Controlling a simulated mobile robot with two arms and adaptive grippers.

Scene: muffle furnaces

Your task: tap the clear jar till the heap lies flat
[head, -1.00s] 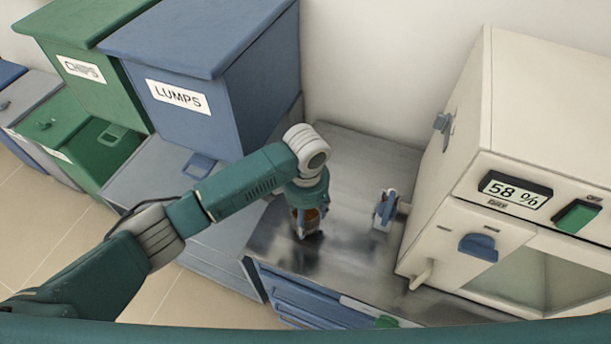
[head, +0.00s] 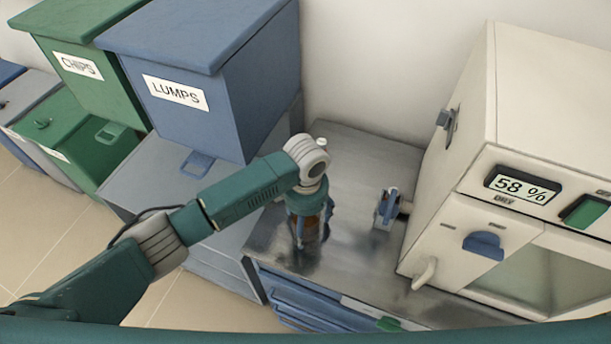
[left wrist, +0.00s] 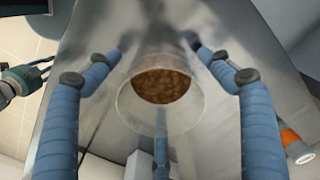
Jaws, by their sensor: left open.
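The clear jar (head: 311,232) stands on the metal bench, with brown grains in it. In the left wrist view the jar (left wrist: 128,106) is seen from above, and the brown heap (left wrist: 165,87) shows through its round mouth. I cannot tell how level the heap is. My left gripper (head: 311,226) is right over the jar. In the left wrist view its blue fingers (left wrist: 160,70) are spread open around the jar, with a gap on both sides. A teal part with dark fingers at that view's left edge may be my right gripper (left wrist: 25,76); its state is unclear.
A cream furnace (head: 470,150) reading 58 % stands at the right, with a small blue-and-grey fixture (head: 388,209) beside it. The blue LUMPS bin (head: 215,85) and green CHIPS bin (head: 85,70) are at left.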

